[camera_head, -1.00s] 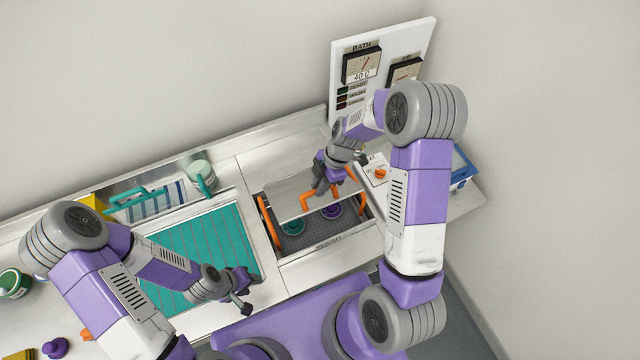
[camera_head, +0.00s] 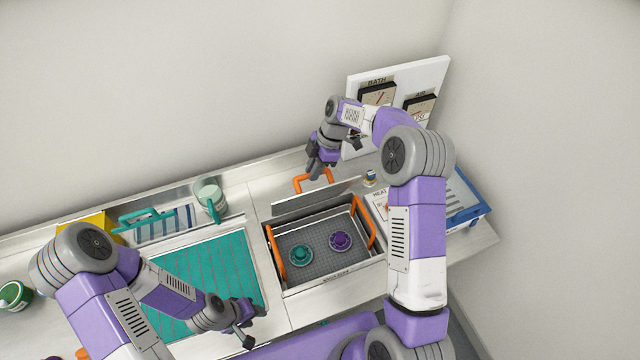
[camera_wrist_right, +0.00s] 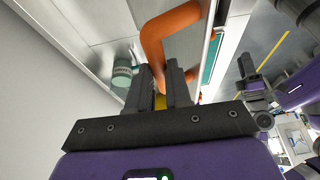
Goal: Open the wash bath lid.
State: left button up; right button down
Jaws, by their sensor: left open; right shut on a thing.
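The wash bath (camera_head: 326,281) is an open steel basin in the counter, with a teal part (camera_head: 300,255) and a purple part (camera_head: 340,241) on the mesh inside. Its lid (camera_head: 318,196) stands raised, near upright, along the back edge. My right gripper (camera_head: 318,175) is shut on the orange lid handle (camera_head: 301,184) behind the bath. In the right wrist view the handle (camera_wrist_right: 165,35) runs between the fingers (camera_wrist_right: 160,90). My left gripper (camera_head: 250,325) is open and empty, low over the front of the teal mat.
A teal ribbed mat (camera_head: 205,265) lies left of the bath. A gauge panel (camera_head: 397,95) stands at the back right, with a blue tray (camera_head: 468,205) below. Orange handles (camera_head: 275,252) flank the bath.

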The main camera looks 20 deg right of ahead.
jog(key=shift+w+f, duration=0.1)
jog(key=shift+w, duration=1.55)
jog(key=c, duration=1.3)
grip_release()
jog(key=shift+o, duration=1.2)
jog(key=shift+w, duration=0.25)
jog(key=shift+s, duration=0.1)
jog(key=v, duration=0.7)
jog(key=shift+r, duration=0.35)
